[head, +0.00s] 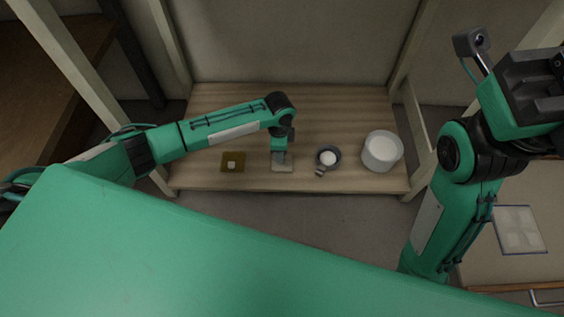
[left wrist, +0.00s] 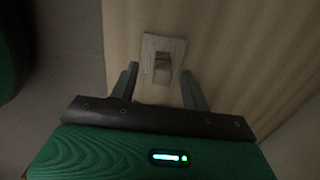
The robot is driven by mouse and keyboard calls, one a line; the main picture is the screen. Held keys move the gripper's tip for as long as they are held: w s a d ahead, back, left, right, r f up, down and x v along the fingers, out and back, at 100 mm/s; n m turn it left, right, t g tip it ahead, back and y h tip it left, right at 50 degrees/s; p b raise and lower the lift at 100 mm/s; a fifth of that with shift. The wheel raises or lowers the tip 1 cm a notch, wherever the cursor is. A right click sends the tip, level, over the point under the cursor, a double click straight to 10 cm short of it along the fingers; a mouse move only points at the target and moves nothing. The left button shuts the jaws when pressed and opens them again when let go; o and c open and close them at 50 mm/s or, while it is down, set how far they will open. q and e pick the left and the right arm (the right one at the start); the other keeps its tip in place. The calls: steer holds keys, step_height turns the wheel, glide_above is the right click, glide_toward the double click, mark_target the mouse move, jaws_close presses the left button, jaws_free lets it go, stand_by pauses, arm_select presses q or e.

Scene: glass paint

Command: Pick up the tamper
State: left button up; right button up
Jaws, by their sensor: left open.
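The tamper, as I take it, is a pale square plate with a block-like handle; it lies on the wooden shelf in the head view (head: 283,168). In the left wrist view the tamper (left wrist: 162,49) is ahead of the fingertips, with its handle about midway across the gap. My left gripper (head: 280,156) is right above it and hides part of it. In the left wrist view my left gripper (left wrist: 160,72) is open, with a visible gap on each side of the handle. My right arm is raised at the right; its fingers cannot be made out.
On the shelf (head: 230,103), an olive square (head: 226,168) with a small pale block (head: 232,164) lies left of the tamper. A dark-rimmed bowl (head: 328,149) with white contents and a white canister (head: 382,152) stand to its right. The shelf's back is clear. Pale posts (head: 174,45) frame it.

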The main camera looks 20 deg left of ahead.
mark_target(286, 166)
arm_select(q)
steer(key=shift+w+d+f+b, duration=0.15)
steer(key=shift+w+f+b, duration=0.05)
steer(key=shift+f+b, duration=0.75)
steer(key=shift+w+d+f+b, duration=0.15)
steer(key=shift+w+f+b, duration=0.05)
steer(key=shift+f+b, duration=1.2)
steer(key=shift+f, duration=0.3)
jaws_close()
